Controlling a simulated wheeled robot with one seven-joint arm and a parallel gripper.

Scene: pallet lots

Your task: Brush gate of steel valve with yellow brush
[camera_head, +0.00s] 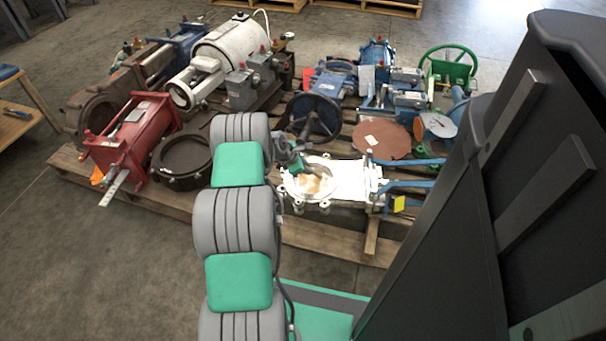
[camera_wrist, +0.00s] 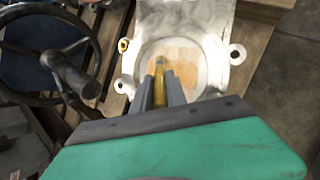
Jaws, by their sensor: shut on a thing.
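The steel valve (camera_head: 345,179) lies flat at the front of the pallet, a shiny plate with a round opening and bolt lugs at its left end. Its gate (camera_head: 312,184) shows inside the ring with orange-brown patches. The gate (camera_wrist: 184,72) also shows in the wrist view, pale with an orange stain. My gripper (camera_wrist: 160,92) is shut on the yellow brush (camera_wrist: 159,84), whose yellow end points at the gate. Whether the brush touches the gate I cannot tell. In the head view my gripper (camera_head: 297,168) is over the left part of the ring, and the brush is hard to make out.
A dark handwheel (camera_head: 314,116) stands close behind the valve. A red actuator (camera_head: 128,133) and a dark ring (camera_head: 181,160) lie left. A rusty disc (camera_head: 382,139) and a green handwheel (camera_head: 449,66) are behind right. Bare floor (camera_head: 120,255) is in front of the pallet.

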